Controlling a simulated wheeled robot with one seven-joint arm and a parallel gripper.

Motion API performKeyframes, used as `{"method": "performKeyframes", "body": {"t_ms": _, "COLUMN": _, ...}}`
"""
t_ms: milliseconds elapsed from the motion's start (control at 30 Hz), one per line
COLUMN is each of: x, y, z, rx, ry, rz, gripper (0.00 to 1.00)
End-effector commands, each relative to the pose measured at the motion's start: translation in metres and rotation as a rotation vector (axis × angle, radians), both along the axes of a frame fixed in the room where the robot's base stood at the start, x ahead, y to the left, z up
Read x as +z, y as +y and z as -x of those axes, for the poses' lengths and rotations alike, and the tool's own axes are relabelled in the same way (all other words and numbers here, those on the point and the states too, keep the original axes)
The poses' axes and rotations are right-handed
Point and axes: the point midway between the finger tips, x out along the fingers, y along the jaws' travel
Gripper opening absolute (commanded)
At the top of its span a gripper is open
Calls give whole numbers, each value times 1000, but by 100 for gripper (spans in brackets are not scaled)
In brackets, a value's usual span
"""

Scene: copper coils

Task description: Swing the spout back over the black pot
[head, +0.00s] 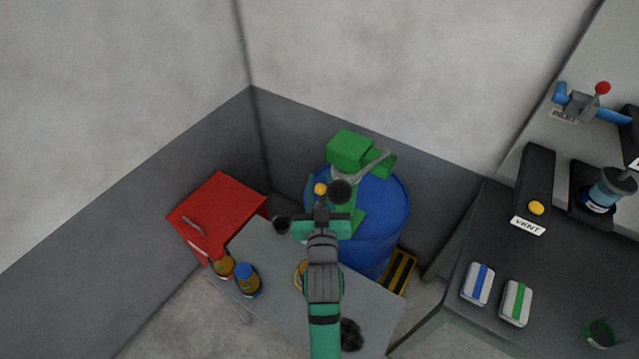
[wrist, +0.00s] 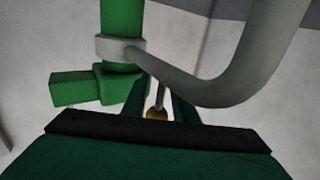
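A green pump (head: 349,150) stands on a blue drum (head: 385,220). Its grey spout (head: 374,168) points up and to the right in the head view. In the wrist view the spout (wrist: 225,88) bends out from a pale collar on a green post. My gripper (head: 320,205) is at the near side of the pump. In the wrist view my fingers (wrist: 158,88) are apart, with a yellow knob (wrist: 157,113) on a thin grey rod between them. I cannot see a firm grip on it.
A grey table (head: 265,308) with two jars, one blue-topped (head: 247,278), lies in front of the drum. A red cabinet (head: 218,210) stands at the left. A dark bench (head: 455,310) with a vent button fills the right. Walls meet behind the drum.

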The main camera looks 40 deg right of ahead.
Motion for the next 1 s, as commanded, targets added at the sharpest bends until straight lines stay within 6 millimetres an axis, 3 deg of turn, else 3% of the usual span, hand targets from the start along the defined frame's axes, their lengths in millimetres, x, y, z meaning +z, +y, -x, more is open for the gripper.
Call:
{"method": "performKeyframes", "body": {"t_ms": 333, "x": 0, "y": -2, "z": -4, "rx": 0, "ry": 1, "rz": -1, "gripper": 26}}
{"method": "performKeyframes", "body": {"t_ms": 367, "x": 0, "y": -2, "z": -4, "rx": 1, "ry": 1, "rz": -1, "gripper": 23}}
{"method": "performKeyframes", "body": {"t_ms": 467, "x": 0, "y": -2, "z": -4, "rx": 0, "ry": 1, "rz": -1, "gripper": 0}}
{"method": "performKeyframes", "body": {"t_ms": 1000, "x": 0, "y": 0, "z": -4, "rx": 4, "ry": 1, "rz": -1, "gripper": 0}}
